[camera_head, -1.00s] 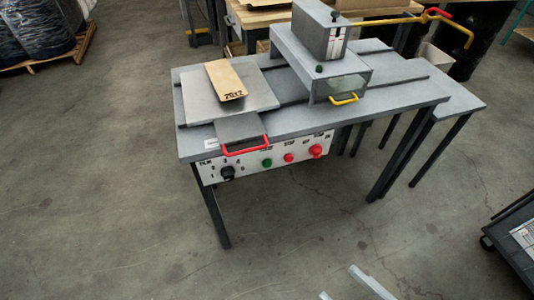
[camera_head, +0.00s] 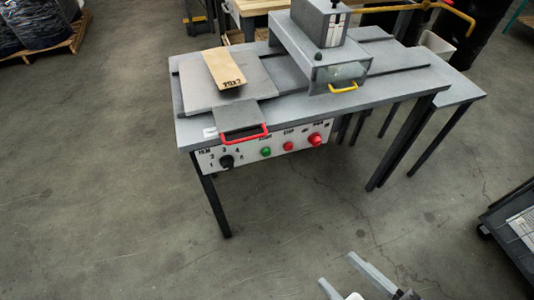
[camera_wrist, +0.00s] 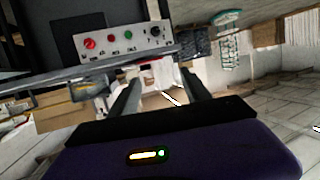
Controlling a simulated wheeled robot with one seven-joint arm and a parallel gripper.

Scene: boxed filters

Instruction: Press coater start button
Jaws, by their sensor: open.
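The coater (camera_head: 290,112) is a grey table with a white control panel (camera_head: 220,157) on its front edge. The panel carries a black film knob (camera_head: 227,161), a green button (camera_head: 265,152) and two red buttons (camera_head: 288,146), the right one larger (camera_head: 315,139). In the wrist view the panel (camera_wrist: 140,40) appears upside down, with the green button (camera_wrist: 128,36) near its middle. My gripper (camera_head: 345,275) is open and empty at the bottom of the head view, well in front of the panel. Its fingers (camera_wrist: 157,95) also show in the wrist view, apart from the panel.
A tan boxed filter (camera_head: 223,70) lies on the plate with the red handle (camera_head: 244,135). A grey housing with a yellow handle (camera_head: 344,88) stands to its right. A dark cart (camera_head: 512,235) is at the right edge. The floor before the coater is clear.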

